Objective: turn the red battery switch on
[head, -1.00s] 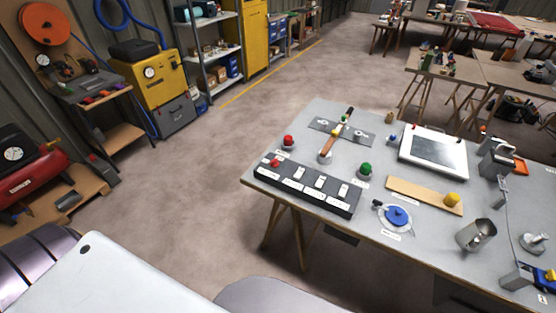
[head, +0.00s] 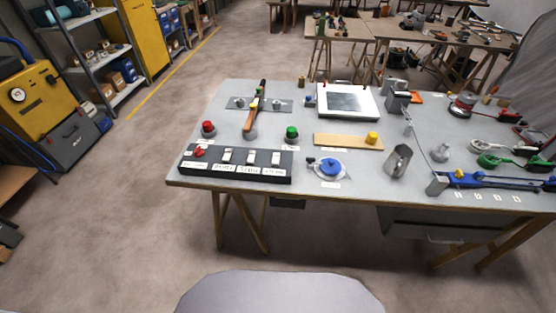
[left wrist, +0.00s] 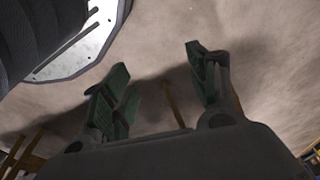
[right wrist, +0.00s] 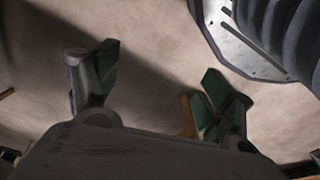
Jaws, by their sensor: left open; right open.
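The red battery switch (head: 200,151) is a small red knob at the left end of a black switch panel (head: 237,178). The panel lies along the front left edge of the grey table (head: 300,205), with several white rocker switches to the right of the knob. The labels are too small to read. My left gripper (left wrist: 160,88) is open and empty in the left wrist view, over bare floor. My right gripper (right wrist: 160,88) is open and empty in the right wrist view, also over floor. Neither gripper shows in the head view.
Behind the panel stand a red button (head: 208,127), a green button (head: 292,131) and a lever with an orange handle (head: 252,115). A blue round valve (head: 330,167) and a metal jug (head: 397,161) are to the right. The floor before the table is clear.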

